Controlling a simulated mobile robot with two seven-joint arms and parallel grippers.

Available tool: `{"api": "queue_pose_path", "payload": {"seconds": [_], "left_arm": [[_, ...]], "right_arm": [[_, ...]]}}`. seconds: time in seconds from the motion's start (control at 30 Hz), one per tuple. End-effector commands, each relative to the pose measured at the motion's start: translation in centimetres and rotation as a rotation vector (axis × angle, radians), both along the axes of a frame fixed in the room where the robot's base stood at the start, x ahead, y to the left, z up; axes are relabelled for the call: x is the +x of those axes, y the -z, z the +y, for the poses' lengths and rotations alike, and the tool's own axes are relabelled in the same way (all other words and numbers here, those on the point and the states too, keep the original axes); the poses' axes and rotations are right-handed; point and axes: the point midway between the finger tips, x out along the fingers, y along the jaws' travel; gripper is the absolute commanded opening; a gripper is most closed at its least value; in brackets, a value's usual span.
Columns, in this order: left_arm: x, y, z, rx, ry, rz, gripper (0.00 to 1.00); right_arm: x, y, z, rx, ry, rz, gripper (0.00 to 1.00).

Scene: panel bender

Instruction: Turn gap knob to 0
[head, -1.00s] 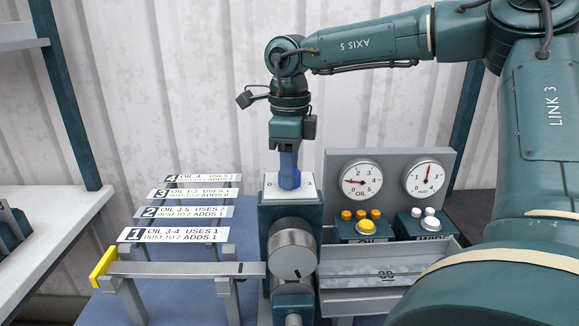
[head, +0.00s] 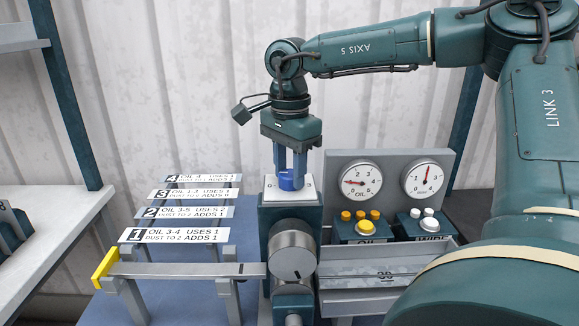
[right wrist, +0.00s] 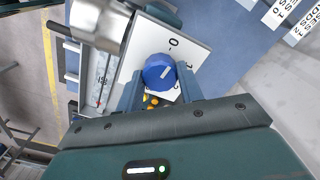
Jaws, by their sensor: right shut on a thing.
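The gap knob is blue and sits on a white dial plate (head: 305,198) on top of the dark green machine post. In the head view the gap knob (head: 286,184) shows between the fingers of my right gripper (head: 291,178), which points straight down and is shut on it. In the right wrist view the knob (right wrist: 160,72) has a short white line on top, slanted toward the upper right. A printed 0 (right wrist: 173,42) lies just above the knob there. The other dial marks are partly hidden. My left gripper is not in view.
A panel with two round gauges (head: 360,181) and oil and wipe buttons (head: 365,228) stands right of the post. Numbered label strips (head: 174,235) lie at the left. A silver round knob (head: 292,255) is on the post's front. My right arm fills the right side.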

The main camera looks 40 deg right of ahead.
Motion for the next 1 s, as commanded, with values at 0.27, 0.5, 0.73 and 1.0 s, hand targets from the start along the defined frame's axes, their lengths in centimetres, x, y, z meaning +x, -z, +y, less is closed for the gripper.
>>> {"api": "queue_pose_path", "payload": {"seconds": [0.27, 0.5, 0.73, 1.0], "left_arm": [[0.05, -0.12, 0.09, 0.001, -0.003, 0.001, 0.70], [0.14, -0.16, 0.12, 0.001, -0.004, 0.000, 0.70], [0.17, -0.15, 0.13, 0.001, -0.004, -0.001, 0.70], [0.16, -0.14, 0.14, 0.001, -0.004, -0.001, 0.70]], "right_arm": [[0.02, -0.04, -0.04, -0.001, -0.107, -0.001, 0.14], [0.02, -0.03, -0.04, -0.001, -0.136, -0.001, 0.14], [0.03, -0.03, -0.03, -0.001, -0.138, -0.001, 0.14], [0.02, -0.03, -0.02, 0.000, -0.137, -0.001, 0.50]]}}
